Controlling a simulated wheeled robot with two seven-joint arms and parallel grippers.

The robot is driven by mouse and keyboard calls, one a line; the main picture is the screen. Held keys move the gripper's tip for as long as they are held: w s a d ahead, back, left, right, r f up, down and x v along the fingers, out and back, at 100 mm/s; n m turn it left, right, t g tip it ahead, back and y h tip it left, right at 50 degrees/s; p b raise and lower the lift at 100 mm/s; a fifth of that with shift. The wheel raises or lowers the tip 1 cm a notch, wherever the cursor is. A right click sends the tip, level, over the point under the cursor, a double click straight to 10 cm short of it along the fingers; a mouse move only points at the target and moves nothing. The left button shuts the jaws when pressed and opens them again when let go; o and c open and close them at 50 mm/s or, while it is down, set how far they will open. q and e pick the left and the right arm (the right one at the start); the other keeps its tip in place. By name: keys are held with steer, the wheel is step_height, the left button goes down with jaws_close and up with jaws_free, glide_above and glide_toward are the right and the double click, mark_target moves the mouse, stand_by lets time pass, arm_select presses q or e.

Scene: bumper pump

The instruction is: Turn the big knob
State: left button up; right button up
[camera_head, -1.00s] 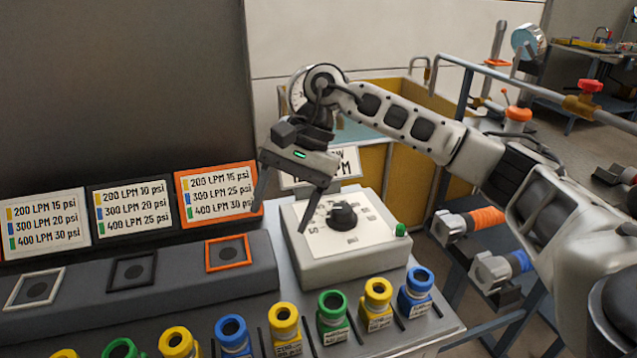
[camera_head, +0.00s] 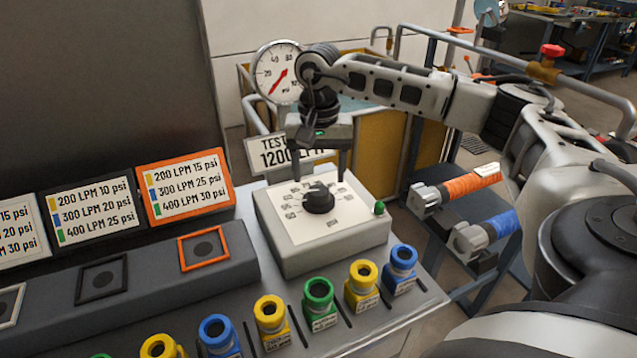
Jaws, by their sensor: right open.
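The big black knob (camera_head: 319,198) sits in the middle of a white dial plate on top of a light grey control box (camera_head: 340,244). My right gripper (camera_head: 318,176) points down just above and behind the knob. Its two fingers are spread apart, and nothing shows between them. The fingertips seem near the back of the dial plate; I cannot tell whether they touch it. A small green button (camera_head: 379,208) is on the box's right corner. My left gripper is not in the view.
Several coloured nozzles, such as a green one (camera_head: 319,304), stand in front of the box. A pressure gauge (camera_head: 277,72) and a test sign (camera_head: 268,152) are behind. Orange-framed (camera_head: 203,249) and other sockets lie left. Orange and blue handled parts (camera_head: 486,235) are right.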

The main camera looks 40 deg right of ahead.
mark_target(319, 190)
steer(key=shift+f, duration=1.95)
steer(key=c, duration=1)
steer(key=shift+o, duration=0.2)
